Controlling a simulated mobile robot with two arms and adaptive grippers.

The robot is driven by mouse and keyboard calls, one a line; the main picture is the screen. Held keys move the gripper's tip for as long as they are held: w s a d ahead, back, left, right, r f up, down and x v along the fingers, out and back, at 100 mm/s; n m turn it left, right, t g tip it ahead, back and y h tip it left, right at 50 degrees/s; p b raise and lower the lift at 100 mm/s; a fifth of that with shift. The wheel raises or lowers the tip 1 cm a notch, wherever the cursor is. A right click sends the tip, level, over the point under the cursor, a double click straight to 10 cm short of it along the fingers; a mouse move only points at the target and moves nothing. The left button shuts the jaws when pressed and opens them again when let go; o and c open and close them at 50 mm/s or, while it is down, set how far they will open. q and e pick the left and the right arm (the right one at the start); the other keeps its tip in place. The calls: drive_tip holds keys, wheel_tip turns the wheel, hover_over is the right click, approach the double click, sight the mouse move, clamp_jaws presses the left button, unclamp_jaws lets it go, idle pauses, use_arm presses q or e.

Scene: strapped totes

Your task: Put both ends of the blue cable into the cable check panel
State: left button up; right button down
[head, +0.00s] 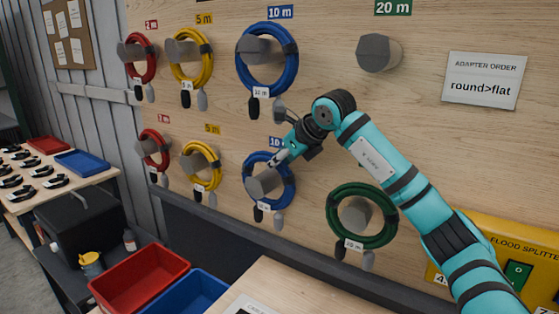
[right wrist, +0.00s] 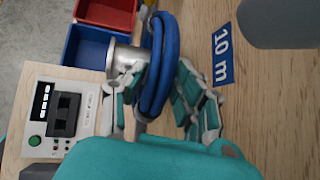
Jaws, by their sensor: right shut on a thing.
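The lower blue cable (head: 290,187) hangs coiled around a grey peg (head: 263,183) on the wooden wall, its black plug (head: 258,214) and grey plug (head: 278,219) dangling below. My right gripper (head: 283,160) is at the coil's upper part. In the right wrist view its fingers (right wrist: 163,98) are shut around the blue cable (right wrist: 161,60), with the peg (right wrist: 122,58) beside it. The cable check panel (right wrist: 88,112), a white box with a dark display and a green button, lies to the left there. Only a corner of a white panel (head: 252,307) shows in the head view. My left gripper is out of view.
Another blue coil (head: 291,65) hangs above. Red, yellow and green (head: 332,215) coils hang on nearby pegs. A red bin (head: 140,279) and a blue bin (head: 185,295) stand below.

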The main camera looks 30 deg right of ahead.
drive_tip(key=s+a+b, duration=0.3)
drive_tip(key=s+a, duration=0.3)
drive_tip(key=a, duration=0.5)
drive_tip(key=shift+s+r, duration=0.25)
drive_tip(key=shift+r, duration=0.05)
idle(1.8)
drive_tip(key=shift+a, duration=0.1)
